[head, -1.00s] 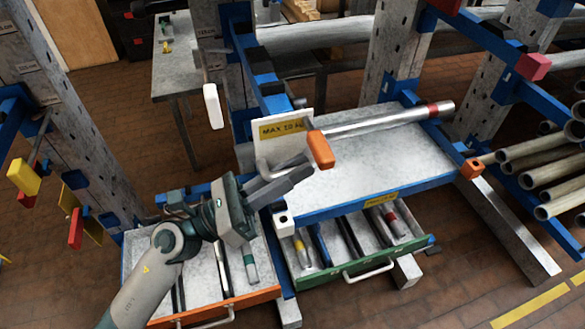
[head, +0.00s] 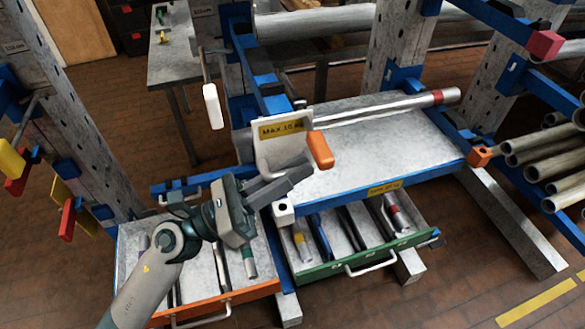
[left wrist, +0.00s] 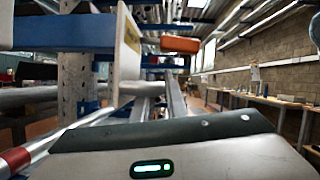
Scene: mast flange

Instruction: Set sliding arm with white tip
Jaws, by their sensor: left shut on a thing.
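A white block tip with a dark hole (head: 284,209) ends a blue arm at the front left corner of the grey shelf in the head view. My left gripper (head: 292,178) is just above this tip, apart from it in the picture. Its dark fingers are shut at the lower edge of a pale bracket (head: 262,158) that stands by a yellow "MAX 10 kg" label (head: 281,128). The exact contact is hidden. In the left wrist view, my gripper's housing fills the bottom, with a white plate (left wrist: 127,50) beyond. My right gripper is out of view.
An orange handle (head: 320,149) hangs right of the bracket, a white handle (head: 213,106) to its left. A long pipe (head: 385,108) lies above the shelf (head: 390,150). Open drawers with a green front (head: 340,268) and orange front (head: 225,298) stick out below.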

